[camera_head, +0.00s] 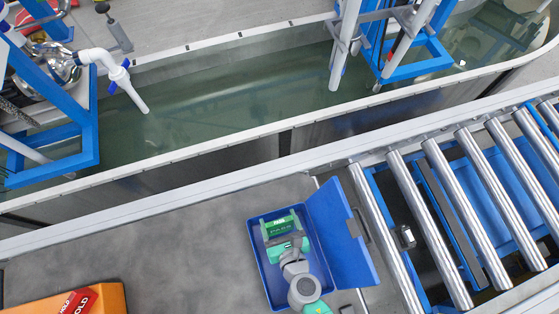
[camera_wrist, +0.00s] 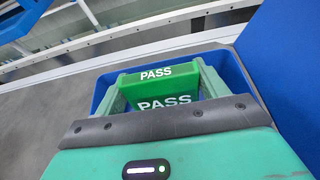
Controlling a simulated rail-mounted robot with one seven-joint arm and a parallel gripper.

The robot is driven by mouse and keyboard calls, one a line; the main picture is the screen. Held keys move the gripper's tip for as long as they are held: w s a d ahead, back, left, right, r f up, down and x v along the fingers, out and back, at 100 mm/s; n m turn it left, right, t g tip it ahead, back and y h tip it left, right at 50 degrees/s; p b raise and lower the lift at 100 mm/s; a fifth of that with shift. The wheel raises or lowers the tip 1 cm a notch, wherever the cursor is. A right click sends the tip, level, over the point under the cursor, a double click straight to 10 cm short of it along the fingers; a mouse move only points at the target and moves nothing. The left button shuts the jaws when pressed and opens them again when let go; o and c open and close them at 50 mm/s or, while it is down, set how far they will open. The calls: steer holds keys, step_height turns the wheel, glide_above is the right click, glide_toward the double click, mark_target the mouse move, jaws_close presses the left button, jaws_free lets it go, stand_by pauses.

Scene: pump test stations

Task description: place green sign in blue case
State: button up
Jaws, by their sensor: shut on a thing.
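The green sign (camera_head: 281,225) is inside the opened blue case (camera_head: 259,264), near its far end. In the wrist view the green sign (camera_wrist: 157,76) shows white PASS lettering twice, on an upper part and on a lower face. My gripper (camera_head: 284,240) reaches down into the case from the near side. Its two pale green fingers stand at the left and right of the sign in the wrist view, shut on it. The case's blue wall (camera_wrist: 101,90) rises around the sign. Whether the sign touches the case floor is hidden.
The blue lid (camera_head: 338,232) stands open at the case's right. A roller conveyor (camera_head: 455,205) lies further right. An orange case (camera_head: 110,298) with a red HOLD sign (camera_head: 76,303) is at lower left. A water tank (camera_head: 230,95) lies beyond. The grey tabletop (camera_head: 170,240) left of the case is clear.

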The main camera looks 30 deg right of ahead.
mark_target(281, 231)
step_height(281, 231, down, 5)
steer(key=b, duration=0.4)
steer(key=shift+r, duration=0.35)
steer(key=o, duration=0.5)
steer(key=shift+f, duration=0.2)
steer(key=o, duration=0.5)
steer(key=shift+r, duration=0.1)
steer(key=shift+r+p, duration=0.25)
steer(key=shift+p, duration=0.05)
steer(key=b+v, duration=0.1)
steer(key=v, duration=1.1)
steer(key=shift+f, duration=0.2)
